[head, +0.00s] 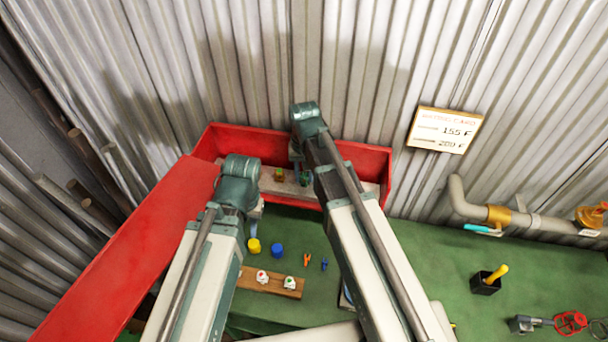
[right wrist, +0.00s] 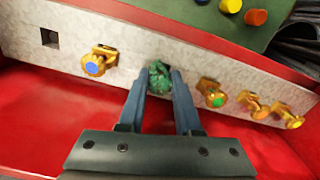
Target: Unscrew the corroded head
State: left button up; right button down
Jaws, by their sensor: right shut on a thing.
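A corroded green head (right wrist: 159,78) sits on the pale strip (right wrist: 210,65) inside the red box. In the right wrist view, my right gripper (right wrist: 158,92) is shut on this head, one finger at each side. The head also shows as a small green spot in the head view (head: 304,179). Gold heads with coloured centres sit along the same strip: one blue (right wrist: 98,61) to the left, and several to the right, the nearest green-centred (right wrist: 212,92). My left gripper (head: 257,212) is mostly hidden below its wrist, so its jaws cannot be made out.
The red box (head: 376,160) stands against the corrugated wall, its red lid (head: 110,260) to the left. On the green bench are yellow (head: 254,246) and blue (head: 278,251) caps and a wooden block with two white pieces (head: 270,283). A rating card (head: 445,130) and pipe (head: 545,225) are right.

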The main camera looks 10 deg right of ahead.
jog(key=n, duration=0.5)
jog(key=shift+s+n, duration=0.15)
jog(key=shift+n, duration=0.15)
jog(key=c, duration=0.5)
grip_release()
jog(key=m, duration=0.3)
jog(key=shift+m, duration=1.4)
